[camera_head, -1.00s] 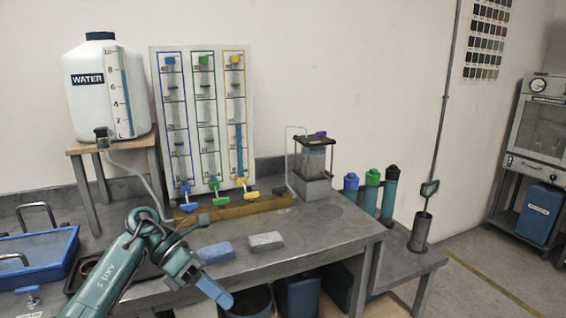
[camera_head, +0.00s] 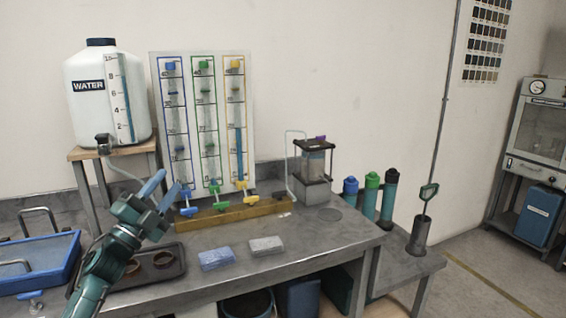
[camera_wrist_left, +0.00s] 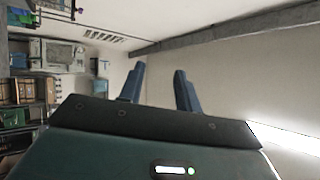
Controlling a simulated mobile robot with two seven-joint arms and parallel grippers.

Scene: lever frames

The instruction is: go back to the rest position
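My left gripper (camera_head: 160,188) is raised above the left part of the bench, its blue fingers pointing up in the head view. In the left wrist view, its two fingers (camera_wrist_left: 160,85) stand apart with nothing between them, so it is open and empty. Behind the fingers the wrist view shows wall and ceiling edge. My left arm comes in from the bottom left and covers part of a dark tray. My right gripper shows in neither view.
A white water tank (camera_head: 90,110) stands on a wooden stand close behind the left gripper. A board with three tubes (camera_head: 244,62) rises at the bench's back. A dark tray (camera_head: 172,277), a blue block (camera_head: 216,259) and a grey block (camera_head: 265,245) lie on the bench (camera_head: 330,240).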

